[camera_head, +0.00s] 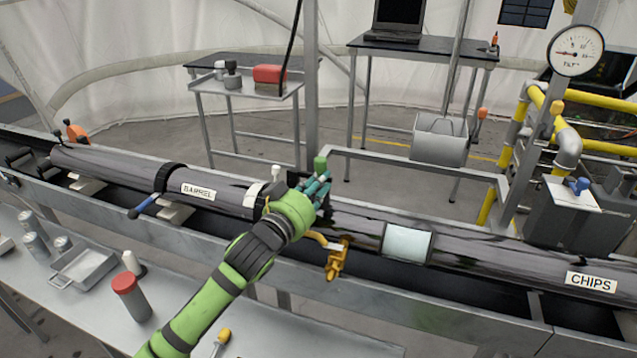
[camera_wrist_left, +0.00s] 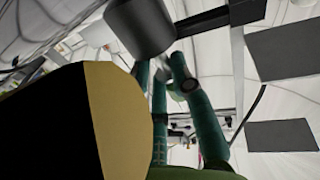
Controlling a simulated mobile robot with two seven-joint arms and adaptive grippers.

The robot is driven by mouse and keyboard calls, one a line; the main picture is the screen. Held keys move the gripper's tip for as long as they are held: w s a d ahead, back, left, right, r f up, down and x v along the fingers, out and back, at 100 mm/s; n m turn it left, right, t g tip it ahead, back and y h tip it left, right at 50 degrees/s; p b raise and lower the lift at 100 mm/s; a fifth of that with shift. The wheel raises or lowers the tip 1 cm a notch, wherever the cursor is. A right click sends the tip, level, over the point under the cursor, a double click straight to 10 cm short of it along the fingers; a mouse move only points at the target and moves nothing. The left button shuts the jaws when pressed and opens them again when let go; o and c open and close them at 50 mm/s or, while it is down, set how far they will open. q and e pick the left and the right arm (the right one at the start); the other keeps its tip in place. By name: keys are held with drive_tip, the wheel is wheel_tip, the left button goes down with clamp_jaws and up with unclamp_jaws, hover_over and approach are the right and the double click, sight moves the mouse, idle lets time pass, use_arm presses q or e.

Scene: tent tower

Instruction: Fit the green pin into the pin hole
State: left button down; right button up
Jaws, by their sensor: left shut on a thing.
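My left gripper (camera_head: 322,186), a green hand with teal fingers, is over the long grey pipe (camera_head: 480,258) near its middle. Its fingers are closed on the green pin (camera_head: 320,163), whose green top stands up above the fingertips. The pin's lower part is hidden by the hand. In the left wrist view the teal fingers (camera_wrist_left: 178,110) reach up toward a dark grey cylinder (camera_wrist_left: 140,25); I cannot tell whether they touch it. The pin hole is not visible; the hand may cover it. My right gripper is not in view.
The pipe lies in a metal trough with a blue-handled clamp (camera_head: 145,206), a yellow valve (camera_head: 337,262) and a small window (camera_head: 407,242). A vertical post (camera_head: 311,90) rises just behind the hand. A front bench (camera_head: 180,310) holds a red-capped bottle (camera_head: 130,297).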

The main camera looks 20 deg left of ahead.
use_arm(q)
drive_tip(key=shift+f, duration=0.25)
drive_tip(key=shift+f, duration=0.15)
drive_tip(key=c, duration=1)
unclamp_jaws()
drive_tip(key=shift+s, duration=0.1)
drive_tip(key=shift+f, duration=0.3)
drive_tip(key=shift+s, duration=0.1)
drive_tip(key=shift+s+f, duration=0.1)
drive_tip(key=shift+s, duration=0.2)
drive_tip(key=v, duration=0.7)
drive_tip(key=r+v, duration=0.1)
drive_tip(key=v, duration=0.3)
drive_tip(key=shift+s+d+r, duration=0.1)
drive_tip(key=shift+s+r, duration=0.05)
drive_tip(key=shift+s, duration=0.05)
